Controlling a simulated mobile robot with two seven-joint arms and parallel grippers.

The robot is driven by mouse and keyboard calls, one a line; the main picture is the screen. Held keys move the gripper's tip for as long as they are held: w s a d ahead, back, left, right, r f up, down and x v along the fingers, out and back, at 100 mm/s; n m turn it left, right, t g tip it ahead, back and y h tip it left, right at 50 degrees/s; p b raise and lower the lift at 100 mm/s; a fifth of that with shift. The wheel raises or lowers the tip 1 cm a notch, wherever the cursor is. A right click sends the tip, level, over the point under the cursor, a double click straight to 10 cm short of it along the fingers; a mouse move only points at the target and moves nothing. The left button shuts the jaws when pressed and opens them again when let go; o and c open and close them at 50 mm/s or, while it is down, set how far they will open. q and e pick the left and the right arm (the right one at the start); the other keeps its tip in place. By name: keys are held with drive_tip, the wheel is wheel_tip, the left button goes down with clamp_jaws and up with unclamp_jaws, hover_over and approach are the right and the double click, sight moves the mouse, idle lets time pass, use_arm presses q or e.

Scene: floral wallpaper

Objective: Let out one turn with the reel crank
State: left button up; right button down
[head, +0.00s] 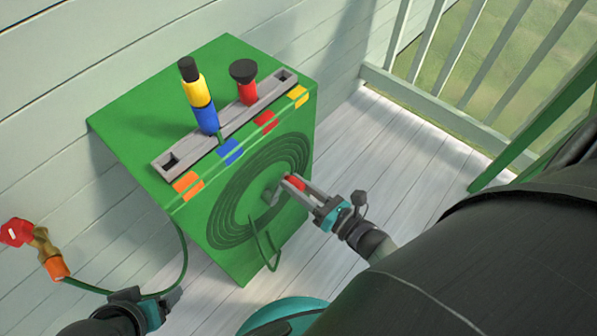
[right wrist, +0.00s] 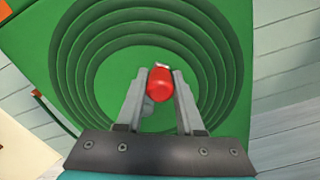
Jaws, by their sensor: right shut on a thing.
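The green reel box (head: 130,120) stands on the deck against the wall. Dark concentric rings of the reel (head: 232,215) show on its front face. The crank's grey arm (head: 271,194) is at their centre, with a red handle (head: 296,181). My right gripper (head: 291,184) is shut on the red handle. In the right wrist view the red handle (right wrist: 160,84) lies between the two grey fingers. My left gripper (head: 158,299) is at the lower left, at the green hose (head: 183,258); whether its fingers grip the hose is unclear.
A grey rack (head: 180,158) on the box top holds a yellow-and-blue nozzle (head: 199,98) and a red-and-black one (head: 246,85). A red tap with brass fitting (head: 40,240) is on the wall at left. A white railing (head: 430,105) bounds the deck, whose boards (head: 385,155) are clear.

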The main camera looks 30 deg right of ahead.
use_arm(q)
drive_tip(key=shift+f, duration=0.1)
use_arm(e)
drive_tip(key=shift+a, duration=0.1)
drive_tip(key=c, duration=0.5)
unclamp_jaws()
drive_tip(key=shift+c, duration=0.2)
drive_tip(key=shift+s, duration=0.25)
use_arm(q)
wheel_tip(320, 180, down, 4)
drive_tip(key=shift+r+g+p, duration=0.15)
drive_tip(key=shift+g+p, duration=0.25)
drive_tip(key=shift+p, duration=0.5)
use_arm(e)
drive_tip(key=v, duration=1.4)
drive_tip(key=shift+s+d, duration=0.25)
drive_tip(key=shift+s, duration=0.05)
drive_tip(key=shift+r, duration=0.1)
